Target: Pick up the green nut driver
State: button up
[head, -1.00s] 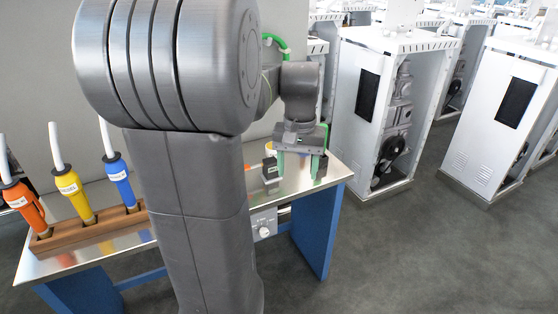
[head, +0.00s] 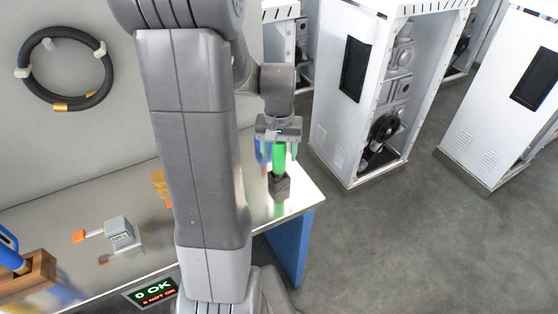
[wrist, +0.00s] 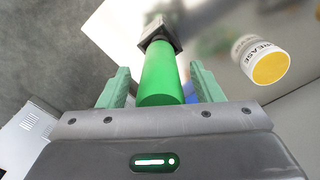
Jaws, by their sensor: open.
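The green nut driver (head: 279,157) stands upright in a small dark block (head: 279,187) near the right end of the bench. In the wrist view, the nut driver (wrist: 162,72) shows as a plain green cylinder, with the dark block (wrist: 158,36) beyond it. My gripper (head: 278,150) is open above the block. Its two pale green fingers stand on either side of the handle, and in the wrist view a gap shows on both sides between my gripper (wrist: 162,88) and the handle. The lower part of the driver is hidden in the block.
A grease tin (wrist: 262,60) with a yellow end lies to the right in the wrist view. A small grey device (head: 119,232), a wooden rack (head: 35,272) and a display (head: 152,292) are at left. A white cabinet (head: 345,120) stands beyond the bench's right end.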

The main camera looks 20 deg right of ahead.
jog(key=shift+f, duration=0.2)
jog(key=c, duration=1.2)
